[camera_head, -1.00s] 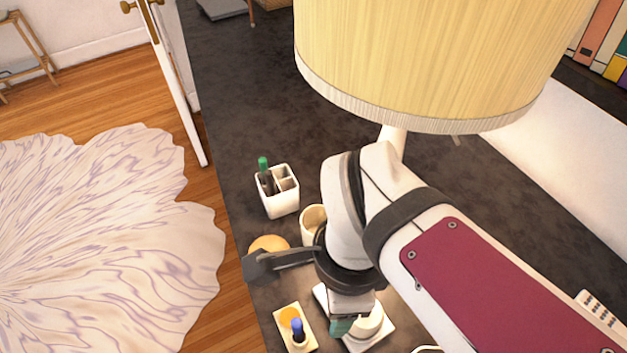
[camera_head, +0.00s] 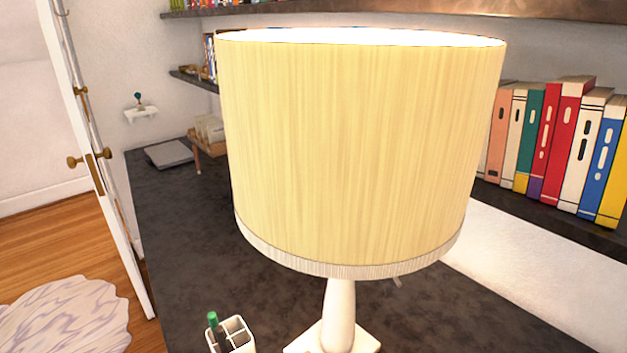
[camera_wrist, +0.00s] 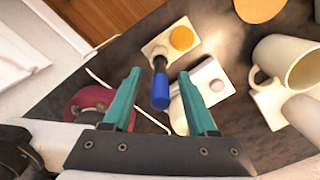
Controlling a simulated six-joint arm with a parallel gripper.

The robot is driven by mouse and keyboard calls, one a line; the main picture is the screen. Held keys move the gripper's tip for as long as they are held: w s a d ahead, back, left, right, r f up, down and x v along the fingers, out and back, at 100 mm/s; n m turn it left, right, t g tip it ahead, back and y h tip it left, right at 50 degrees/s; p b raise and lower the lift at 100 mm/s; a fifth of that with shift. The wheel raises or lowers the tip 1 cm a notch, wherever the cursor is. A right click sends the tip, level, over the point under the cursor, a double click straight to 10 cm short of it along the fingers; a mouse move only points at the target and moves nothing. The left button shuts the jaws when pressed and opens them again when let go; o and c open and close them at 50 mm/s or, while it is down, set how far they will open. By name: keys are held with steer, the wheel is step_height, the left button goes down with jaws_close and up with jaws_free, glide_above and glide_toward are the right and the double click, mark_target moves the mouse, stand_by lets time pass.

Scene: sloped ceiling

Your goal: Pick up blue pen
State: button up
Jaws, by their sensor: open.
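The blue pen (camera_wrist: 160,88) shows in the wrist view, with a blue end towards me and a dark shaft. It stands over a small cream holder (camera_wrist: 158,46) that has an orange disc on it. My gripper (camera_wrist: 160,80) shows there with two teal fingers spread apart. The pen's blue end appears between the fingers in the picture, with gaps on both sides. I cannot tell how far it is from the fingers in depth. The head view now shows neither the pen nor my gripper.
A white cup (camera_wrist: 285,62) and a white device (camera_wrist: 205,85) are right of the pen. In the head view, a large lamp (camera_head: 350,150) fills the middle, a white organizer (camera_head: 232,335) holds a green-topped item, and books (camera_head: 560,140) line the right shelf.

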steer(key=shift+f, duration=0.25)
jaws_close()
step_height(320, 180, up, 10)
steer(key=shift+r, duration=0.1)
stand_by(0.5)
